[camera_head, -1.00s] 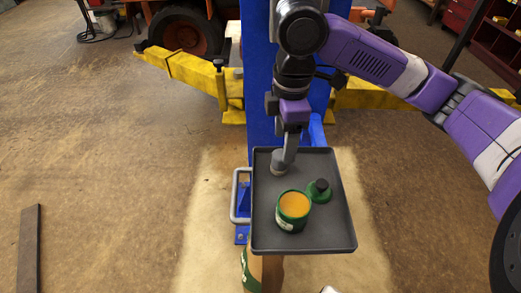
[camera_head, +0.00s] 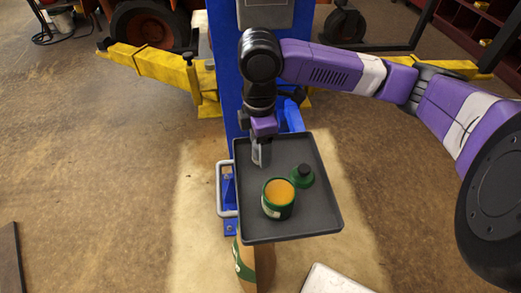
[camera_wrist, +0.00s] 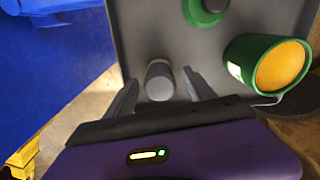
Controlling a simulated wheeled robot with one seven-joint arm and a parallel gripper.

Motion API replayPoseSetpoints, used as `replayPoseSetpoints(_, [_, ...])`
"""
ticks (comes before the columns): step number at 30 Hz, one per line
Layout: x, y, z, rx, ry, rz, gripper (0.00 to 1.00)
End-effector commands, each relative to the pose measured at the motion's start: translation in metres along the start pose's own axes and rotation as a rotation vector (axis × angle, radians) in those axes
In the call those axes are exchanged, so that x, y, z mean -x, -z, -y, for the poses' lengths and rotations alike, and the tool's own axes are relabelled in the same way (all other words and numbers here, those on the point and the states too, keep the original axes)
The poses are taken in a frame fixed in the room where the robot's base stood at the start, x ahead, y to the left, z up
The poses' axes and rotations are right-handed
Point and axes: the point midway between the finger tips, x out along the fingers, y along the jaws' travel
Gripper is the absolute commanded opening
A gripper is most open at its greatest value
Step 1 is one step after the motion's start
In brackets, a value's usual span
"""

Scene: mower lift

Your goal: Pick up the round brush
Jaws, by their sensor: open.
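The round brush (camera_wrist: 160,82) shows in the wrist view as a short grey cylinder with a paler end, standing on the dark tray (camera_wrist: 130,25). My gripper (camera_wrist: 160,74) is open, with one finger on each side of the brush and a visible gap to both fingers. In the head view my gripper (camera_head: 261,155) points down over the left back part of the tray (camera_head: 328,222). There the gripper largely hides the brush.
A green can (camera_head: 278,205) with orange contents stands on the tray, right of my gripper. A green round piece with a dark knob (camera_head: 302,176) is beside it. A blue post (camera_head: 225,70) rises behind the tray. Yellow lift arms (camera_head: 150,66) lie behind.

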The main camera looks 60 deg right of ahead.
Motion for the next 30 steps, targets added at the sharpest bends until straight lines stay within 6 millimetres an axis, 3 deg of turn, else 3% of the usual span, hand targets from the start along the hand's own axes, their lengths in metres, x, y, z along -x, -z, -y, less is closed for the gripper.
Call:
replayPoseSetpoints(2, [0.000, 0.000, 0.000, 0.000, 0.000, 0.000, 0.63])
replayPoseSetpoints(12, [0.001, 0.000, 0.000, 0.000, -0.001, 0.000, 0.00])
replayPoseSetpoints(23, [0.005, 0.000, -0.001, 0.000, -0.002, -0.001, 0.00])
replayPoseSetpoints(30, [0.036, 0.001, -0.001, 0.002, -0.004, -0.001, 0.00])
